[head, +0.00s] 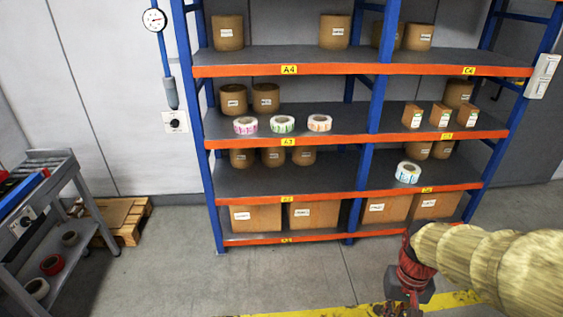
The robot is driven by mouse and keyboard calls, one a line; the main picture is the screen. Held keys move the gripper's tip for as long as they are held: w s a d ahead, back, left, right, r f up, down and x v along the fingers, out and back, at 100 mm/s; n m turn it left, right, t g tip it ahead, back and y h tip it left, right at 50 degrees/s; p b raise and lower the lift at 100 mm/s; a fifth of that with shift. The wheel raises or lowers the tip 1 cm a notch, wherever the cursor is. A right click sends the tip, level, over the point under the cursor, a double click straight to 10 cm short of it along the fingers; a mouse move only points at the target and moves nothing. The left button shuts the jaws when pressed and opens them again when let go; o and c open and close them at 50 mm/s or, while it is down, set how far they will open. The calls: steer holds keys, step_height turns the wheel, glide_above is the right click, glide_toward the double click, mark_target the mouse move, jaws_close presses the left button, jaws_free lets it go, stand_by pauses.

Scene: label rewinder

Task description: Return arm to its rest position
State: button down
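My arm reaches in from the right edge in the head view, in a pale yellow ribbed cover with a red wrist. My gripper (402,306) hangs below the wrist at the bottom edge, over the floor in front of the shelf rack (290,141). It is dark, small and partly cut off, so I cannot tell whether its fingers are open or shut. No object is visible in it. A label roll with a blue-marked rim (407,173) stands on the rack's right side, above the arm in the picture. It is apart from the gripper.
Three label rolls (283,124) stand on the left middle shelf. Brown rolls and cardboard boxes (255,218) fill other shelf places. A grey cart (50,232) with tape rolls stands at left, beside a wooden pallet (125,222). The floor (210,280) between cart and gripper is clear.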

steer(key=s+a+r+n+t, duration=0.1)
steer(key=s+a+r+t, duration=0.2)
steer(key=r, duration=0.4)
steer(key=s+a+r+n+t, duration=0.1)
steer(key=s+a+r+t, duration=0.1)
steer(key=r, duration=0.6)
steer(key=shift+s+a+r+t, duration=0.15)
steer(key=shift+s+a+t, duration=0.35)
steer(key=shift+a, duration=0.7)
